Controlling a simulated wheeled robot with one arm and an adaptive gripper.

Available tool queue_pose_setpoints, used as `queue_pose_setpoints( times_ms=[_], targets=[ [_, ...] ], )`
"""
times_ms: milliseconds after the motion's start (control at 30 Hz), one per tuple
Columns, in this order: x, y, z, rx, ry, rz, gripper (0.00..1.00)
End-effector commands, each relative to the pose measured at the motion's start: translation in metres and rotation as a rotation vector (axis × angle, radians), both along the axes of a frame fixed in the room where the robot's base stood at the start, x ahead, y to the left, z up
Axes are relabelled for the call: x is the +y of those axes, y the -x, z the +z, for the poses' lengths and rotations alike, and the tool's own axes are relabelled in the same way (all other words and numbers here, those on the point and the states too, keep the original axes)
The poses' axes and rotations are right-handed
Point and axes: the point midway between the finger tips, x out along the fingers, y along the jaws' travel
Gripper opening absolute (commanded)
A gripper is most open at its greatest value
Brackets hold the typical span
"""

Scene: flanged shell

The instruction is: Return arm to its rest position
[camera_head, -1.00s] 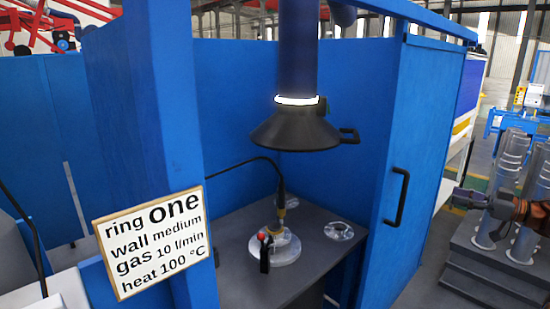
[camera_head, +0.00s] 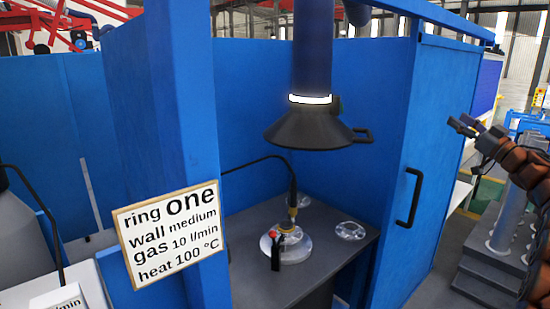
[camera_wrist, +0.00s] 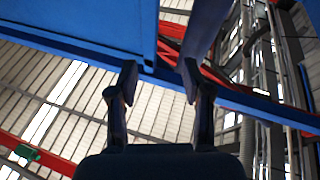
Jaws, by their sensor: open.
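My gripper (camera_head: 466,126) is at the right of the head view, raised beside the outer right wall of the blue booth (camera_head: 440,130). It is apart from the booth in that view. In the wrist view my gripper (camera_wrist: 160,85) shows two dark fingers spread apart with nothing between them. Beyond them are the roof and blue panels. My orange and dark arm comes in from the right edge of the head view.
A black extraction hood (camera_head: 308,128) hangs over the grey bench (camera_head: 255,268). On the bench are a round fixture (camera_head: 290,250) and a clear flanged ring (camera_head: 350,230). A sign (camera_head: 170,235) hangs at the front. Grey cylinders (camera_head: 508,228) stand below my arm.

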Motion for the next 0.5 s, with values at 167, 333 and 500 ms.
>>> queue_pose_setpoints(
  times_ms=[167, 333, 500],
  targets=[
    [0.008, -0.016, 0.035, -0.015, -0.066, -0.167, 0.49],
    [0.014, -0.023, 0.046, 0.025, -0.124, -0.327, 0.49],
    [0.022, -0.02, 0.037, 0.117, -0.171, -0.476, 0.49]
  ],
)
